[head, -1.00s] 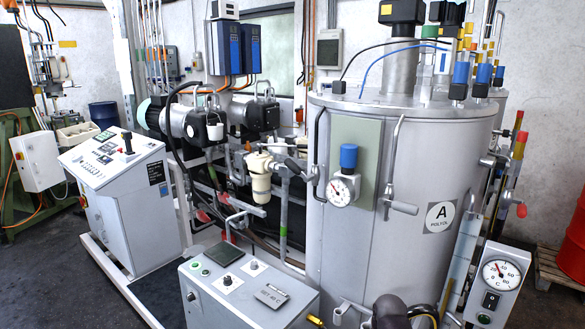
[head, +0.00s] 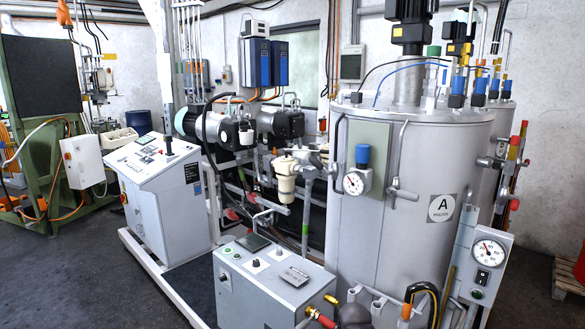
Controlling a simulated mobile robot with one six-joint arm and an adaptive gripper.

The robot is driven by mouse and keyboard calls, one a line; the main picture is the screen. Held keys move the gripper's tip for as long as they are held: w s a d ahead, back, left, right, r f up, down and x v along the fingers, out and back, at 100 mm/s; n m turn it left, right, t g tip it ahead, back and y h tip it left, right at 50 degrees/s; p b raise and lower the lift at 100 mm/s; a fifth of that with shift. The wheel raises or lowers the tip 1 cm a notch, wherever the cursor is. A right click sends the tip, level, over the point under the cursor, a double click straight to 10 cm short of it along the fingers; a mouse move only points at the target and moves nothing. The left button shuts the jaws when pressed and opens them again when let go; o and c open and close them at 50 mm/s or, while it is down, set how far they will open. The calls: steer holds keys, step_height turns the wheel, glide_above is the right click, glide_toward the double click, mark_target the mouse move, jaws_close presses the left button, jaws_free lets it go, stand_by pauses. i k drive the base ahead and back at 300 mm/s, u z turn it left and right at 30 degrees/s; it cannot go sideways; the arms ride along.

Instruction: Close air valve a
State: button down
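The large grey tank marked A (head: 385,240) stands right of centre. A gauge with a blue knob (head: 361,157) is on its front, before a grey-green panel. A grey lever handle (head: 403,194) is to the right of it. Blue-topped fittings (head: 458,85) stand on the tank lid, with hoses running to them. Red-ended fittings (head: 514,148) show at the tank's right side. I cannot tell which of these is air valve a, or whether it is open. My gripper is not in view.
A low grey control box (head: 275,285) stands in front of the tank's left side. A sloped console (head: 155,190) is farther left on a white-edged base. A gauge panel (head: 487,262) is at the lower right. Dark floor (head: 70,280) is clear at the lower left.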

mark_target(317, 163)
steer(key=u, duration=0.25)
steer(key=k, duration=0.8)
steer(key=u, duration=0.65)
steer(key=i, duration=1.45)
steer(key=z, duration=0.8)
steer(key=i, duration=0.8)
steer(key=z, duration=0.5)
